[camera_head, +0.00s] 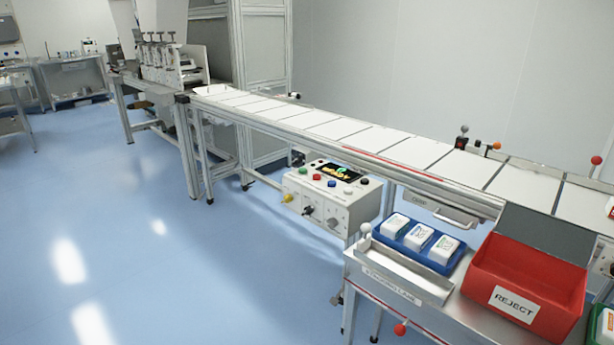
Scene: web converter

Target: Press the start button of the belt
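The belt (375,137) runs from the back left to the right edge, its surface divided into white sections by dark lines. A white control box (318,207) is mounted below the belt's near side. Its top has a small dark display (338,172) with yellow lettering that seems to read READY. Small coloured buttons sit around the display, including a red one (317,177) and a blue one (331,183). They are too small for me to read any labels, so I cannot tell which is the start button. Neither of my grippers is in view.
A metal side table (365,275) at the lower right holds a blue tray (440,266) with three white packs and a red REJECT bin (530,270). A machine (170,60) stands at the belt's far end. The blue floor at left is clear.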

